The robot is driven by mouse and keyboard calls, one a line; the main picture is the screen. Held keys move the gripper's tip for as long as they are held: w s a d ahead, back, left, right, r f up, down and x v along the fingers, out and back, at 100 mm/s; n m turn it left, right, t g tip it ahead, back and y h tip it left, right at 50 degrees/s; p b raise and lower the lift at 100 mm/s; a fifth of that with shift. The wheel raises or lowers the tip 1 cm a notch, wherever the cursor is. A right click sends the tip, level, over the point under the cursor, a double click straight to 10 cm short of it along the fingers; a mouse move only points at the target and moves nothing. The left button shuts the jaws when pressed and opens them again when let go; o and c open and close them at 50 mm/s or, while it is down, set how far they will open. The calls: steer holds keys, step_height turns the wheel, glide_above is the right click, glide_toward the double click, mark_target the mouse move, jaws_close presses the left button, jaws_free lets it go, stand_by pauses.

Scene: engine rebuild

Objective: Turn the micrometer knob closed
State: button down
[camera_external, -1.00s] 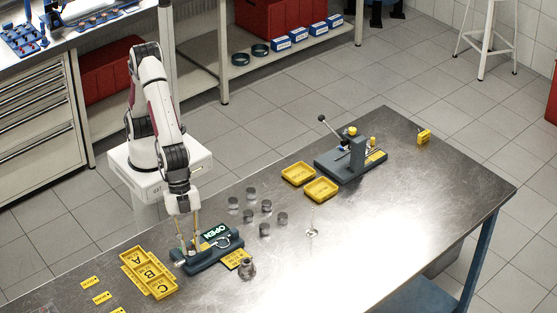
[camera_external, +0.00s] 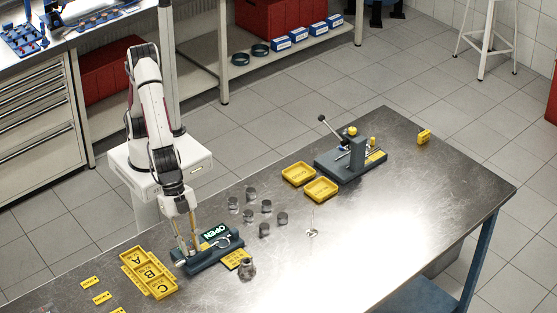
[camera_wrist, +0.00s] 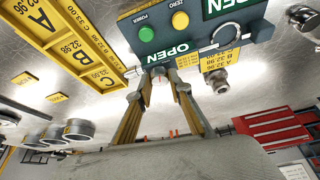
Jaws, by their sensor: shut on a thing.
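The micrometer station (camera_external: 208,256) is a dark blue-grey block near the table's front edge. Its display (camera_external: 214,231) reads OPEN in green. In the wrist view the station (camera_wrist: 185,45) has a green and an orange button above a second OPEN label. My gripper (camera_external: 187,247) is at the station's left part, pointing down and tilted. In the wrist view my gripper (camera_wrist: 160,75) has both fingertips closed in at the station's edge, on the micrometer knob, which is mostly hidden between them. A round metal micrometer frame (camera_wrist: 228,38) sits to the right on the station.
A yellow A/B/C tray (camera_external: 149,272) stands close left of the station. A yellow label plate (camera_external: 239,259) and a metal part (camera_external: 247,268) lie right of it. Several grey cylinders (camera_external: 265,206) stand behind. Yellow trays (camera_external: 321,189) and a lever fixture (camera_external: 350,160) are farther back.

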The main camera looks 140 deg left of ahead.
steer(key=shift+d+n+y, duration=0.1)
steer(key=shift+n+y, duration=0.4)
steer(key=shift+n, duration=0.75)
steer(key=shift+d+n+y, duration=0.1)
steer(key=shift+n+y, duration=0.4)
steer(key=shift+n, duration=0.75)
steer(key=shift+n+g+y, duration=0.4)
steer(key=shift+n+y, duration=0.3)
steer(key=shift+n, duration=1.4)
steer(key=shift+w, duration=0.1)
steer(key=c, duration=1.8)
jaws_free()
steer(key=shift+m, duration=0.4)
steer(key=shift+a+m+t+h, duration=0.15)
steer(key=shift+m+h, duration=0.3)
steer(key=shift+m, duration=0.6)
steer(key=shift+d+m+t+h, duration=0.15)
steer(key=shift+m+h, duration=0.3)
steer(key=shift+m, duration=0.6)
steer(key=shift+a, duration=0.1)
